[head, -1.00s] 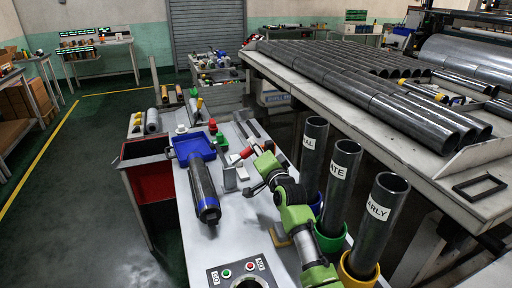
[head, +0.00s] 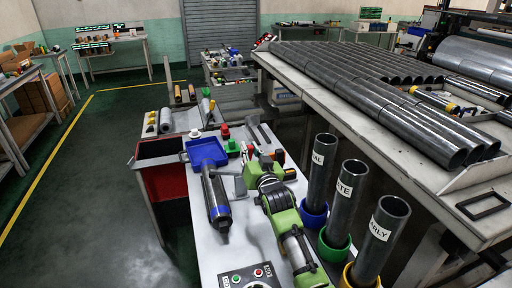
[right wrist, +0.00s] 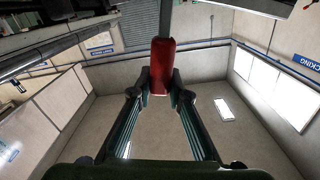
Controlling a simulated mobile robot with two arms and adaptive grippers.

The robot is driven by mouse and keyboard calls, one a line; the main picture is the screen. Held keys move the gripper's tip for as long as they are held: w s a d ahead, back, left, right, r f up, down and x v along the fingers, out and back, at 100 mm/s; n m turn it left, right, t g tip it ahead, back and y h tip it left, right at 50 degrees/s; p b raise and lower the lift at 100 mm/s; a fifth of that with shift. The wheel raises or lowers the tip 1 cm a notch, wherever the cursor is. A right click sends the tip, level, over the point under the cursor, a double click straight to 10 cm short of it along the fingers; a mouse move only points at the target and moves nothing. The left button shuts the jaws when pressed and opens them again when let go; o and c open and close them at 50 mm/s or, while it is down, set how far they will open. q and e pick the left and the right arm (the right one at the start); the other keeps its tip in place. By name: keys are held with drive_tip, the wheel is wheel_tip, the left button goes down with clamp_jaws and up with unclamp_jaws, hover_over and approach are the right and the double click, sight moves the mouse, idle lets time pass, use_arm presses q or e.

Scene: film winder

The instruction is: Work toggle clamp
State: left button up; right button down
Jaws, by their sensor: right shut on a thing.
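My right gripper (head: 271,161) is over the white bench, beside the grey metal toggle clamp (head: 241,186). In the right wrist view its two fingers (right wrist: 160,90) are shut on the clamp's red handle (right wrist: 162,62), which stands up between the fingertips. In the head view a bit of red (head: 280,155) shows at the fingers; the rest of the handle and the clamp's linkage are hidden by my gripper. I cannot tell whether the clamp is locked. My left gripper is not in view.
A dark tube with a blue band (head: 215,193) lies left of the clamp, near a blue tray (head: 205,149). Labelled upright tubes (head: 343,203) in coloured cups stand close on the right. A button panel (head: 249,277) is in front. A red bin (head: 165,180) is at the left.

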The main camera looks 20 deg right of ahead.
drive_tip(key=shift+a+n, duration=1.1)
drive_tip(key=shift+n, duration=0.3)
drive_tip(key=c, duration=1.9)
unclamp_jaws()
drive_tip(key=shift+a, duration=0.1)
drive_tip(key=shift+r, duration=0.1)
drive_tip(key=s, duration=1.2)
drive_tip(key=shift+d, duration=0.25)
